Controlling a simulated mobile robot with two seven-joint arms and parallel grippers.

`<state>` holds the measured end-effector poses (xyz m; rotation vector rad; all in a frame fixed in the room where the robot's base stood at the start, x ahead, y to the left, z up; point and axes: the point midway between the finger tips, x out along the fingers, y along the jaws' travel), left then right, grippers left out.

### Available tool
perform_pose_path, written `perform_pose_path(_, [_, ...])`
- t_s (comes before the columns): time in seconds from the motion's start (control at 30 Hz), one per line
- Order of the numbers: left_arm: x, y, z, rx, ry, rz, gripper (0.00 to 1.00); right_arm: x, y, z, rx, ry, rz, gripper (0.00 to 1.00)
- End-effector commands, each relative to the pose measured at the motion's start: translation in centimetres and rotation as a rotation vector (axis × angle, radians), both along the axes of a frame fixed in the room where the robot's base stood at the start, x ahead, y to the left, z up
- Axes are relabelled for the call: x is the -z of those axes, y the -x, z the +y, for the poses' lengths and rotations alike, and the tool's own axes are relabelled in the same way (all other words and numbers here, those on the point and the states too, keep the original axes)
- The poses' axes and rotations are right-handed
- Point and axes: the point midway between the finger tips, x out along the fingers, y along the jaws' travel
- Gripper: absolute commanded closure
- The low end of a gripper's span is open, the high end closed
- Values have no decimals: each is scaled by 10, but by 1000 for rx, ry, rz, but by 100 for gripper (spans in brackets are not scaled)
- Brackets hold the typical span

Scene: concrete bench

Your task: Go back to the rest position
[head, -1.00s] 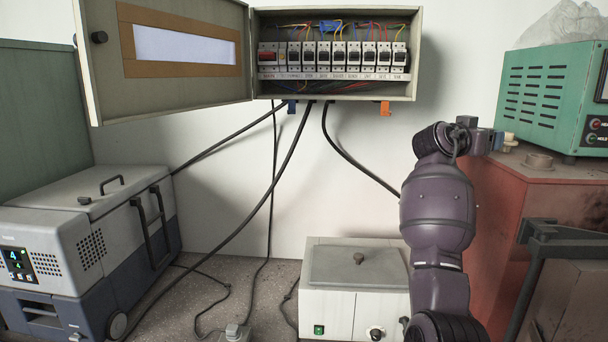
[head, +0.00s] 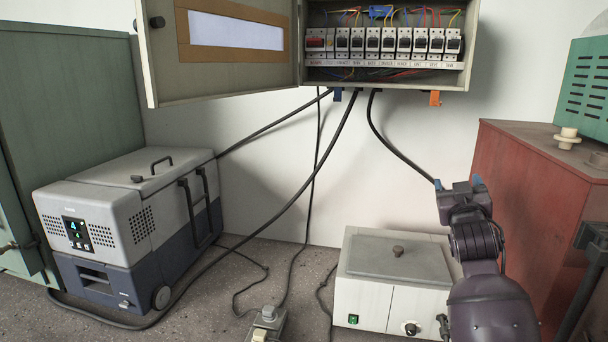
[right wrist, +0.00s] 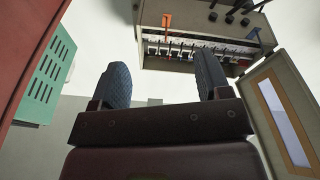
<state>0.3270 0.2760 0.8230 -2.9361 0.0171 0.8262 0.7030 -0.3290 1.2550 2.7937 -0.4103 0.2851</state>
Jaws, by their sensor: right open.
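My right gripper (head: 460,188) is at the lower right of the head view, in front of the red cabinet's left edge and above the right end of a white box. In the right wrist view its two dark fingers (right wrist: 160,88) stand wide apart with nothing between them. The gripper is open and empty. It touches nothing that I can see. My left gripper is in neither view.
An open breaker box (head: 385,80) hangs on the wall, its door (head: 160,75) swung left. Below are a grey cooler (head: 150,225), the white box (head: 370,290) and black cables (head: 290,195). A red cabinet (head: 540,200) bounds the right. White wall shows between.

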Motion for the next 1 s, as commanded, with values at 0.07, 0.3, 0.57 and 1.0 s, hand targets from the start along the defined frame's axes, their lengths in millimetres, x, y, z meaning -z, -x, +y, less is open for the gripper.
perform_pose_path(0.07, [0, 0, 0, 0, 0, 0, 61, 39, 15, 9, -50, 1, 37, 30])
perform_pose_path(0.3, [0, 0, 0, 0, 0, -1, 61, 143, 69, 35, -181, -36, 147, 30])
perform_pose_path(0.57, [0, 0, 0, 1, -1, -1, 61, 248, 149, 55, -266, -131, 302, 30])
perform_pose_path(1.0, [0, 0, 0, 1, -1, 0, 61, 398, 320, 63, -246, -261, 650, 30])
